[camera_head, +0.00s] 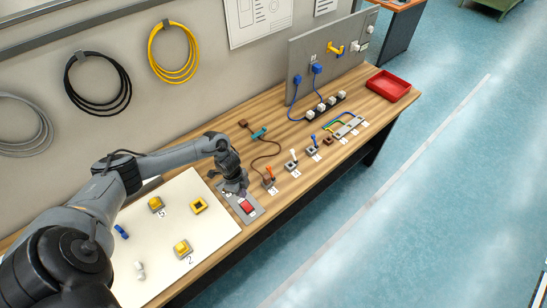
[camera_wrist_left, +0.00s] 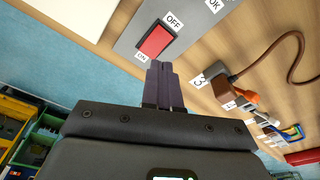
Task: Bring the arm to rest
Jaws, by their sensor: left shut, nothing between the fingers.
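My left arm (camera_head: 165,158) reaches in from the left over the bench. My left gripper (camera_head: 238,191) points down just above the grey switch plate, beside the red rocker switch (camera_head: 246,206). In the left wrist view its two dark fingers (camera_wrist_left: 162,72) are together and empty. The red switch (camera_wrist_left: 155,40) shows there just beyond the fingertips, between an OFF and an ON label. I cannot tell whether the fingertips touch the plate (camera_head: 255,214). My right gripper does not show.
A white board (camera_head: 180,262) with yellow blocks lies at the left of the wooden bench (camera_head: 262,110). Several small numbered switches (camera_head: 292,160) and a brown cable (camera_head: 266,143) lie to the right. A red tray (camera_head: 388,86) and an upright grey panel (camera_head: 335,52) stand farther off.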

